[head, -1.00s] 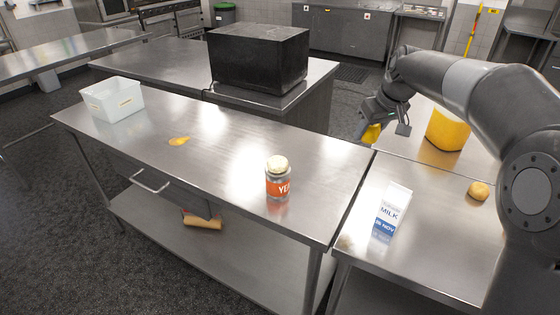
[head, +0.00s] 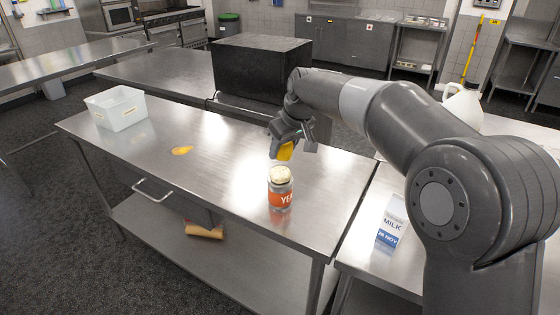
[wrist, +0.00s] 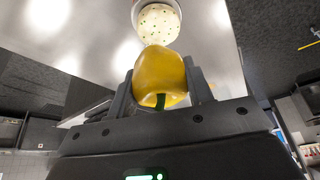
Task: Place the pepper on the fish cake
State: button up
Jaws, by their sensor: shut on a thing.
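My gripper (head: 287,146) is shut on a yellow pepper (head: 285,152), held above the metal table just behind the jar. The wrist view shows the pepper (wrist: 160,78) between the two fingers, its green stem toward me.
A white bin (head: 117,110) is at the table's left end. A black box (head: 250,70) stands behind. My arm partly hides a milk carton (head: 391,225). The table's middle is clear.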

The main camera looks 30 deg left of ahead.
aim_at(280, 171)
jog(key=shift+s+a+f, duration=0.1)
jog(key=shift+a+f, duration=0.3)
jog(key=shift+a, duration=0.1)
jog(key=shift+f, duration=1.9)
jog(key=shift+f, duration=0.15)
jog(key=o, duration=1)
jog(key=v, duration=1.2)
jog(key=shift+s+d, duration=0.1)
